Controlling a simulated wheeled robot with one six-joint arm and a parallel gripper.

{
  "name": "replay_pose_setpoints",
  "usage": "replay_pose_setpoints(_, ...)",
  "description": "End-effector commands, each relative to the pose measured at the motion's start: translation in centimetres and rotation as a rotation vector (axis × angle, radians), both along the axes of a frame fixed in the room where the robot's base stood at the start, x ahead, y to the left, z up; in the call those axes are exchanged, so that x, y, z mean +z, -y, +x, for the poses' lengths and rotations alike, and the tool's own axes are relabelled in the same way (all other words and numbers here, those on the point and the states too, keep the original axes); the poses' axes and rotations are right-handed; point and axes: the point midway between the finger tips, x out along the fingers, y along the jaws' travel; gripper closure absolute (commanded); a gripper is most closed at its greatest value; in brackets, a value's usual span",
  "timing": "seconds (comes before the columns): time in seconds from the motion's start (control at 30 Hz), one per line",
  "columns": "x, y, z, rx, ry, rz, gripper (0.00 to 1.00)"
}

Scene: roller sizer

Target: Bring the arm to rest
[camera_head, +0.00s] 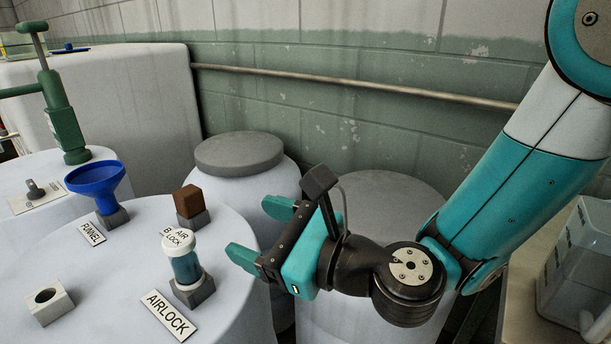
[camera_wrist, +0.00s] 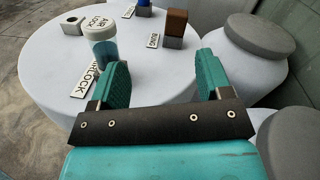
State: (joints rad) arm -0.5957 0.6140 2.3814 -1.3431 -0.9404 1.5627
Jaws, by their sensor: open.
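My gripper (camera_head: 255,232) is open and empty. It hangs near the right edge of the white round table (camera_head: 130,255) in the head view, its teal fingers pointing left, apart from the nearest objects. In the wrist view my gripper (camera_wrist: 160,80) shows its two fingers spread wide with nothing between them. My teal and white arm reaches in from the upper right. A jar labelled air lock (camera_head: 186,268) with a white lid stands upright on a grey block, left of the fingers. It also shows in the wrist view (camera_wrist: 102,50).
A blue funnel (camera_head: 97,180), a brown cube (camera_head: 188,201) on a grey block, and a white block with a hole (camera_head: 49,303) stand on the table. Grey-lidded drums (camera_head: 239,152) stand behind. A clear bin (camera_head: 580,262) is at right. A pipe (camera_head: 350,85) runs along the wall.

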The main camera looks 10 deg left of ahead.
Motion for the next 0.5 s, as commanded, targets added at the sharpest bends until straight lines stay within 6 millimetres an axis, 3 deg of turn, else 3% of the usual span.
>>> replay_pose_setpoints(0.03,1.4,0.5,-0.7,0.063,0.149,-0.068,0.28)
replay_pose_setpoints(0.17,2.5,3.0,-3.3,0.285,0.613,-0.339,0.28)
replay_pose_setpoints(0.3,1.7,7.9,-5.4,0.559,1.053,-0.647,0.28)
replay_pose_setpoints(0.5,0.2,16.3,-7.3,0.952,1.401,-0.964,0.28)
